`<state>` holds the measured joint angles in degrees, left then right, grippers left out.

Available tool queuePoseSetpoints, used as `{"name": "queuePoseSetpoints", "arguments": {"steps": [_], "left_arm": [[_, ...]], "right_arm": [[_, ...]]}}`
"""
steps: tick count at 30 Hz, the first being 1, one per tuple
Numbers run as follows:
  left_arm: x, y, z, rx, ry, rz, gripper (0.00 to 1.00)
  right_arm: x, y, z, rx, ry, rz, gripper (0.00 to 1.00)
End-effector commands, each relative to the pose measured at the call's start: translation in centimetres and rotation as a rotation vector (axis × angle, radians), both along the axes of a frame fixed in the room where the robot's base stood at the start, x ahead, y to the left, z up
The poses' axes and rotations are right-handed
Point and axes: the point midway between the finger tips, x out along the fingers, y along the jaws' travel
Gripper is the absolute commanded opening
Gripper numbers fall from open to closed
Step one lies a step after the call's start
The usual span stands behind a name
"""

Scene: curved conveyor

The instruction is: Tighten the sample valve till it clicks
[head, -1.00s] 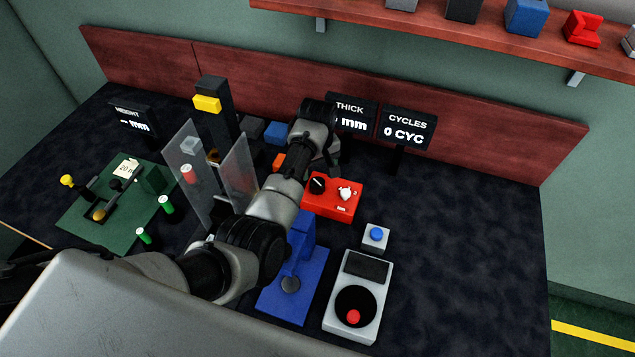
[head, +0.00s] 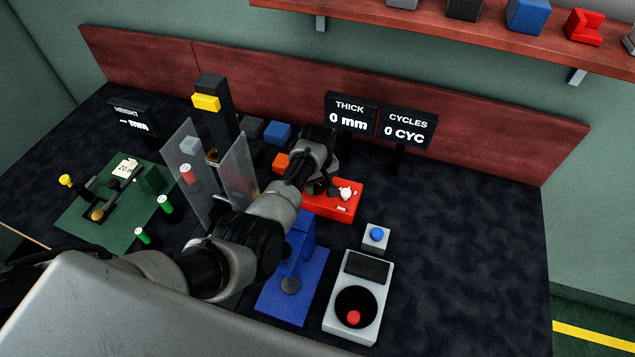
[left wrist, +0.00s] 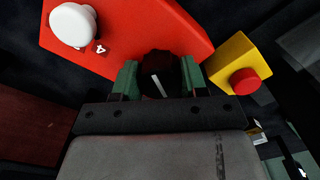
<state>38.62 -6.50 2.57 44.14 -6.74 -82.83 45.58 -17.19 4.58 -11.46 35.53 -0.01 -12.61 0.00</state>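The red box (head: 345,209) stands on the dark bench, with a white knob (head: 347,192) at its right. In the left wrist view the red box (left wrist: 150,28) shows the white knob (left wrist: 73,25) and a black knob (left wrist: 158,84) with a white pointer line. I cannot tell from any label which knob is the sample valve. My left gripper (head: 322,189) is over the left part of the red box. In the left wrist view its green-padded fingers (left wrist: 160,80) stand apart, one on each side of the black knob. Firm contact is not visible. My right gripper is not in view.
A yellow block with a red button (left wrist: 243,80) is close beside the fingers. A blue fixture (head: 293,272), a blue button box (head: 376,237) and a grey joystick box (head: 358,295) stand nearer. Clear panels (head: 240,168) stand left. The bench's right side is clear.

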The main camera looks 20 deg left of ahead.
Motion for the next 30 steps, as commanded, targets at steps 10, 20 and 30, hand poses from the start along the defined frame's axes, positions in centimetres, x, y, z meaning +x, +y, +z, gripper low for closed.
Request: {"name": "queuePoseSetpoints", "arguments": {"steps": [10, 20, 30], "left_arm": [[0.0, 0.0, 0.4, 0.0, 0.0, -0.107, 0.2], [0.1, 0.1, 0.1, 0.001, -0.001, -0.349, 0.2], [0.1, 0.1, 0.1, 0.001, -0.003, -0.349, 0.57]], "right_arm": [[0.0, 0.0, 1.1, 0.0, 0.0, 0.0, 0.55], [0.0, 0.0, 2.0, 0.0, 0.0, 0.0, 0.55], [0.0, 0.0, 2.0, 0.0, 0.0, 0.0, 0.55]]}}
